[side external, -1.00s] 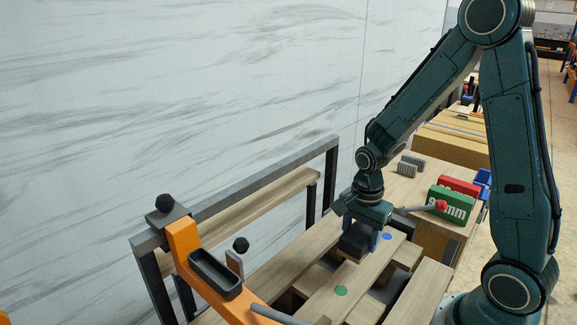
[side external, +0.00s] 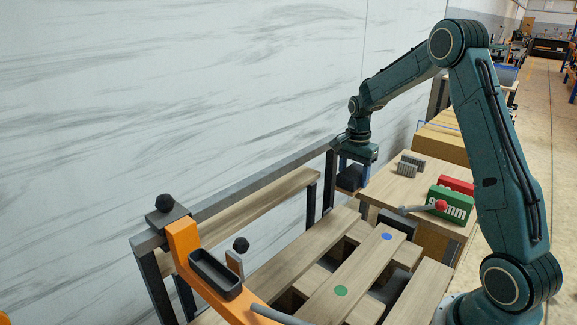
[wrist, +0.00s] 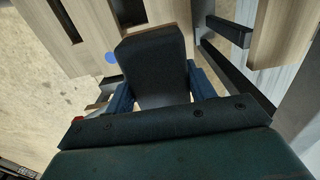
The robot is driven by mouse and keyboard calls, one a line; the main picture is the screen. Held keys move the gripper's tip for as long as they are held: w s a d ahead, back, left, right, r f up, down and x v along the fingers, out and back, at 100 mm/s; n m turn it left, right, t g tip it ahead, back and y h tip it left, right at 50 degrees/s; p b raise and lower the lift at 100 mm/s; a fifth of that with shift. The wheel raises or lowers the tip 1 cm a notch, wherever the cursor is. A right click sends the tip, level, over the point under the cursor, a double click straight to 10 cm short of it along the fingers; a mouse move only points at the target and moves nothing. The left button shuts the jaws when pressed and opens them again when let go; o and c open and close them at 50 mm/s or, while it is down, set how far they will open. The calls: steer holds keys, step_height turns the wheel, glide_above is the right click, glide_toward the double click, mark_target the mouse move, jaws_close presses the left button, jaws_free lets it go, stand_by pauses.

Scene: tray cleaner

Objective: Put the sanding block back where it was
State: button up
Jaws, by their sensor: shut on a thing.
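The sanding block (side external: 350,179) is dark on top with a wood-coloured lower edge. My gripper (side external: 355,168) is shut on it and holds it in the air near the far end of the grey metal rail, beside the wooden side table. In the wrist view the sanding block (wrist: 155,65) fills the middle, between the blue fingers of my gripper (wrist: 160,88). The pallet (side external: 350,262) lies below with a blue dot (side external: 387,236) and a green dot (side external: 341,290) on one plank. The blue dot also shows in the wrist view (wrist: 110,58).
The side table (side external: 398,190) carries grey ribbed blocks (side external: 411,163), a green block (side external: 450,205) marked in mm, a red block (side external: 458,186) and a red-knobbed lever (side external: 440,205). An orange clamp arm (side external: 195,265) with a black tray (side external: 215,272) stands at front left. The metal rail (side external: 255,178) runs along the wall.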

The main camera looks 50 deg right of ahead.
steer(key=s+d+r, duration=0.1)
steer(key=d+r, duration=0.2)
steer(key=d, duration=0.9)
steer(key=s+d+r, duration=0.1)
steer(key=d+r, duration=0.3)
steer(key=d, duration=0.8)
steer(key=shift+s+d, duration=0.2)
steer(key=shift+s, duration=0.1)
steer(key=shift+f, duration=0.15)
step_height(320, 180, down, 20)
steer(key=shift+r, duration=0.1)
steer(key=o, duration=1)
